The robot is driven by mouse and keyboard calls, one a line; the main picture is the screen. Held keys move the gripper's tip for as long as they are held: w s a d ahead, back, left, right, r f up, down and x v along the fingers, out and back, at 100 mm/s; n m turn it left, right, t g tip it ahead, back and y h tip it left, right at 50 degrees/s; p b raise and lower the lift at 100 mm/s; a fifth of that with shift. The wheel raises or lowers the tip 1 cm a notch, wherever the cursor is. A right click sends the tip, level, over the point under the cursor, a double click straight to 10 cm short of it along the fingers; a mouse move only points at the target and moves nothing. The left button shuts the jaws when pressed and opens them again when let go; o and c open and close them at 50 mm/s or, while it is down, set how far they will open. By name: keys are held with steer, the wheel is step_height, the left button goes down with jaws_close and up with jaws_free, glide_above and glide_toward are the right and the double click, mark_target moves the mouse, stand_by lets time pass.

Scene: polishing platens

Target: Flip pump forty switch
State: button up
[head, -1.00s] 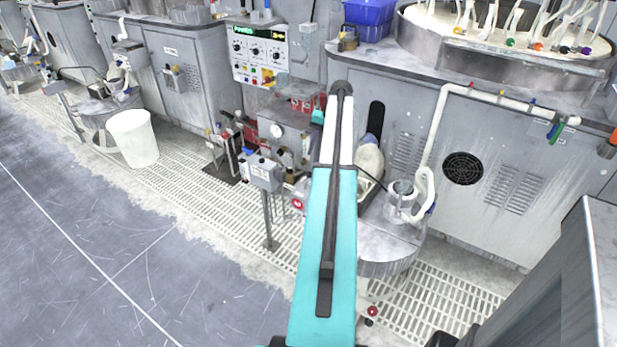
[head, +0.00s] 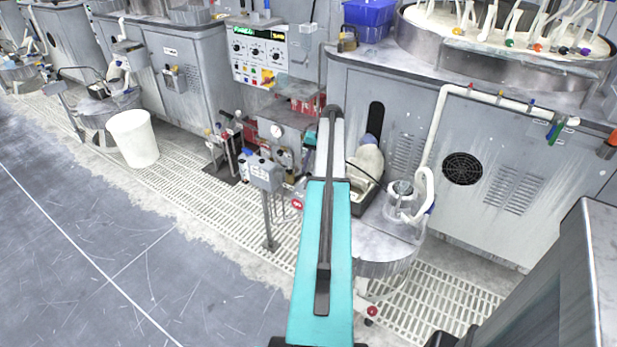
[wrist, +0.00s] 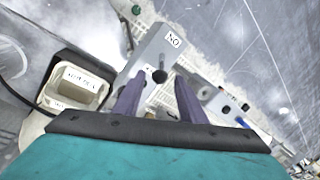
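In the wrist view a grey switch box (wrist: 150,55) carries a label that reads "ON" upside down. A black knob or lever (wrist: 160,76) sticks out of the box. My gripper (wrist: 156,86) is open, with its two dark purple fingers apart on either side of the black knob as seen from the wrist. I cannot tell whether they touch it or how far above it they are. No pump number is legible. In the head view my teal arm hides the gripper and most of that area.
A white container (wrist: 77,88) in a black tray lies left of the box in the wrist view. A grey box on a post (head: 265,173) stands left of my arm in the head view. A white bin (head: 133,138) is at the left. The grey floor is open at the lower left.

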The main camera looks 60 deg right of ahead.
mark_target(310, 174)
steer(key=shift+x, duration=2.55)
jaws_close()
